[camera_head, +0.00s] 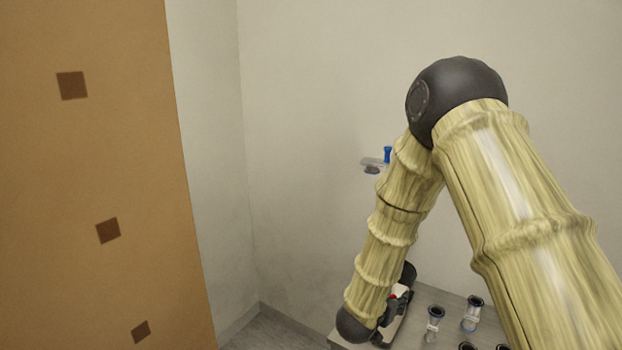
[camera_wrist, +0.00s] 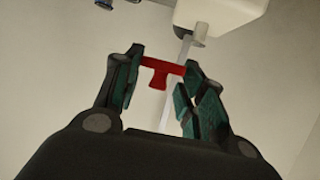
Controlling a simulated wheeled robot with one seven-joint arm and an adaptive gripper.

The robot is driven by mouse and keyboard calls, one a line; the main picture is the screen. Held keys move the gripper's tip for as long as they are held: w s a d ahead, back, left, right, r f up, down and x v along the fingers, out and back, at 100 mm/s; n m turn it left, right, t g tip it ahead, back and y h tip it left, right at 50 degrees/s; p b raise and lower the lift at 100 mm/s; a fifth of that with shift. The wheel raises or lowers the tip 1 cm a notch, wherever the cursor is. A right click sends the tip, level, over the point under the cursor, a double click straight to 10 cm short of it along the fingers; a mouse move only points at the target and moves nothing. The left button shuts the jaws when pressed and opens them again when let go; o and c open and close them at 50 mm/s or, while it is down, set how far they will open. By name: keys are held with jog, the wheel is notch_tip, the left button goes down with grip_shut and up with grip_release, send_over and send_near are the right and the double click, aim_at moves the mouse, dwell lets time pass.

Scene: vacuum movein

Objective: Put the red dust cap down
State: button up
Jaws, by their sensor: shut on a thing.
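The red dust cap (camera_wrist: 158,73) is a small T-shaped piece in the wrist view. My gripper (camera_wrist: 164,67) is shut on it, with one fingertip at each end of its wide top. In the head view, a small patch of red (camera_head: 393,296) shows by my gripper, low over the left end of the grey table (camera_head: 452,301). My arm hides part of this spot. I cannot tell whether the cap touches anything beneath it.
Several metal flanged fittings stand on the table, including one (camera_head: 434,318) and another (camera_head: 472,313) right of my gripper. A white body with a short nozzle (camera_wrist: 198,34) is close beyond the cap. A blue-topped fixture (camera_head: 387,154) is by the wall. An orange-brown panel (camera_head: 90,170) fills the left.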

jog(key=shift+s+f+n+y, duration=0.35)
jog(key=shift+s+n+y, duration=0.05)
jog(key=shift+y, duration=0.1)
jog(key=s+a+f+n+t+y, duration=0.3)
jog(key=s+a+f+n+y, duration=0.2)
jog(key=s+n+y, duration=0.3)
jog(key=s+d+f+m+g+h+b, duration=0.6)
jog(key=d+f+m+g+h+b, duration=0.6)
jog(key=b, duration=0.9)
jog(key=w+d+m+t, duration=0.1)
jog(key=w, duration=0.3)
jog(key=w+d+f+m+t, duration=0.1)
jog(key=w+d, duration=0.1)
jog(key=w, duration=0.3)
jog(key=w+d+f+m+h, duration=0.1)
jog(key=w+d, duration=0.1)
jog(key=w, duration=0.3)
jog(key=shift+t, duration=0.4)
jog(key=shift+w+d+f, duration=0.1)
jog(key=shift+w+f, duration=0.05)
jog(key=shift+f, duration=1.65)
